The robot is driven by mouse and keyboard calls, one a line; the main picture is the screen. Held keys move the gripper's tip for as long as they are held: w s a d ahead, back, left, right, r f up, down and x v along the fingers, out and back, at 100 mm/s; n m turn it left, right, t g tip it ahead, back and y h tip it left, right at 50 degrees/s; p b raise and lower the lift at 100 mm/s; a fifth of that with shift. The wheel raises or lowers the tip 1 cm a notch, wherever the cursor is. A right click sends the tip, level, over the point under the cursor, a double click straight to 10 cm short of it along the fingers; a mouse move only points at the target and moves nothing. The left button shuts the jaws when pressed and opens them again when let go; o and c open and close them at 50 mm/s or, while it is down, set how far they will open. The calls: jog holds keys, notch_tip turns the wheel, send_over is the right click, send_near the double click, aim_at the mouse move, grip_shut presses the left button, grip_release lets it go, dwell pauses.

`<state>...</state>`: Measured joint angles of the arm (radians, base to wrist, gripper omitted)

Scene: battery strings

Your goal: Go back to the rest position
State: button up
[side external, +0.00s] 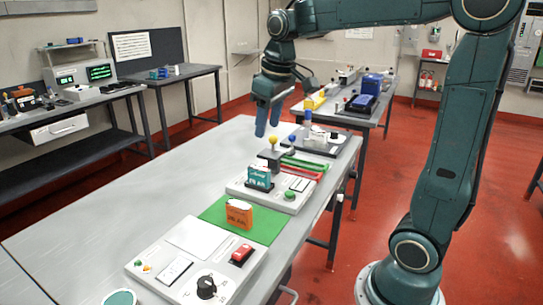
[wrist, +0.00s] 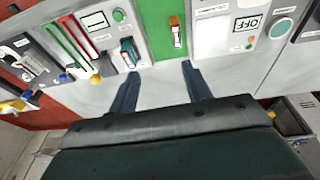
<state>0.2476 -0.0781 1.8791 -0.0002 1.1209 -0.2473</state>
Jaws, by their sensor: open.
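My gripper (side external: 267,121) is open and empty. It hangs above the grey workbench with its fingers pointing down, and in the wrist view its two fingers (wrist: 160,84) stand apart with only bare bench between them. An orange battery block (side external: 239,214) stands on the green mat (side external: 262,230), and it also shows in the wrist view (wrist: 176,31). A teal battery block (side external: 260,178) stands on a white panel (side external: 286,200) behind the mat, and it shows in the wrist view (wrist: 129,50). My gripper is apart from both blocks.
A white control panel (side external: 190,245) with a black knob and a red switch lies at the near end of the bench. Red and green rails (side external: 302,167) and a yellow-topped lever (side external: 273,142) lie farther back. The bench's left side (side external: 150,190) is clear.

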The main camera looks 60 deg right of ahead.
jog(key=s+a+f+t, duration=0.1)
jog(key=s+a, duration=0.3)
jog(key=s, duration=0.4)
jog(key=s+a+f+t, duration=0.2)
jog(key=s+a+f, duration=0.1)
jog(key=s, duration=0.5)
jog(key=shift+s+a+f+y, duration=0.25)
jog(key=shift+s+a+y, duration=0.05)
jog(key=shift+a, duration=0.55)
